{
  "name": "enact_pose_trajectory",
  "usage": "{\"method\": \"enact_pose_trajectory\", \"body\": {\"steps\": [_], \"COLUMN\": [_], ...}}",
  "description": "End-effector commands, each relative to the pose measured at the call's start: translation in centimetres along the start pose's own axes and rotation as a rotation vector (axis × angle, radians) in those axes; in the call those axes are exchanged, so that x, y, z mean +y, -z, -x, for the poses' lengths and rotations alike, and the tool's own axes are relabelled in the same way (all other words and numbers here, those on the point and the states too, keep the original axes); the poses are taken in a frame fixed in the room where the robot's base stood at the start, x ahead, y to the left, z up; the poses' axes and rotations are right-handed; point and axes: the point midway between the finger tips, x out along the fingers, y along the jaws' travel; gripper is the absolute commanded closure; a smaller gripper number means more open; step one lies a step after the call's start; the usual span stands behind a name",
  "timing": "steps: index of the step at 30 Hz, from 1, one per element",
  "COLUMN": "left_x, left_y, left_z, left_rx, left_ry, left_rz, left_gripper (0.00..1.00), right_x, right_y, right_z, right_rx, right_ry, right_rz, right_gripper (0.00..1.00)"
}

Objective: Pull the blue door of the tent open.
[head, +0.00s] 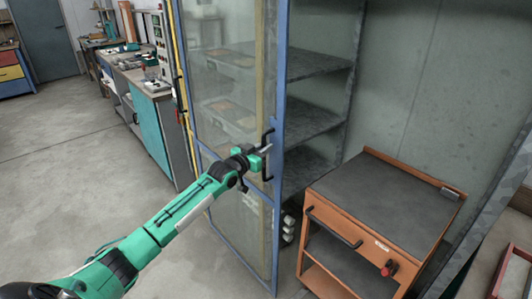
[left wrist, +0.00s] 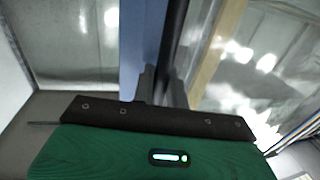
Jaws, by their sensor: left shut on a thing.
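The blue-framed glass door (head: 281,75) of the tent stands in the middle of the head view. It is partly open, with a gap to the right of its free edge. My left gripper (head: 265,149) is shut on its black upright handle (head: 267,174). In the left wrist view, the dark handle (left wrist: 176,40) runs down between the fingers (left wrist: 160,88), beside the blue door frame (left wrist: 143,40). The fingertips partly hide the handle. My right gripper is not in view.
Grey shelves (head: 312,122) show inside the tent through the gap. An orange cart (head: 345,222) with a dark top stands close to the right of the door. A workbench (head: 150,135) stands behind on the left. The floor (head: 60,170) at left is clear.

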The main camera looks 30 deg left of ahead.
Motion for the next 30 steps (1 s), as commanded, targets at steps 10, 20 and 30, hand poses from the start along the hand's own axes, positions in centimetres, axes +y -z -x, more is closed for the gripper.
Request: {"method": "enact_pose_trajectory", "body": {"steps": [10,20,30], "left_x": [-0.1,-0.1,-0.1], "left_y": [-0.1,-0.1,-0.3], "left_z": [0.0,0.0,1.8], "left_rx": [-0.003,-0.003,-0.003], "left_ry": [0.000,0.000,-0.001], "left_rz": [0.000,0.000,-0.001], "left_gripper": [1.00,0.68,0.68], "right_x": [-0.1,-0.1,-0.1], "right_y": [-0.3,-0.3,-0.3], "right_z": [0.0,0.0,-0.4], "right_rx": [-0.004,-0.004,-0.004], "right_ry": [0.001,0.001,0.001], "right_rz": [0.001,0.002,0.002], "right_gripper": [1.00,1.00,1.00]}}
